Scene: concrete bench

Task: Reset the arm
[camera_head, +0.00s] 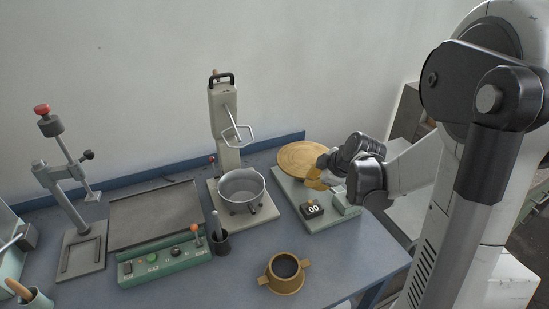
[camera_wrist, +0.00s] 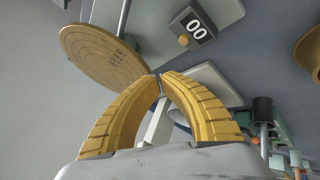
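My gripper (camera_head: 316,180) is at the right of the bench, above a pale green device with a small display. In the wrist view, its two yellow ribbed fingers (camera_wrist: 159,78) curve in until their tips meet or nearly meet. I see nothing held between the tips. My arm reaches in from the right, and its dark wrist hides part of the device. The head view shows the fingers only small and partly hidden.
A round wooden disc (camera_head: 302,158) is close to my gripper, also in the wrist view (camera_wrist: 104,57). The display box (camera_head: 312,209) reads 00. A metal pot (camera_head: 242,188) stands on a press base. A brass two-handled cup (camera_head: 285,275) is at the front. A control box (camera_head: 165,262) is left.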

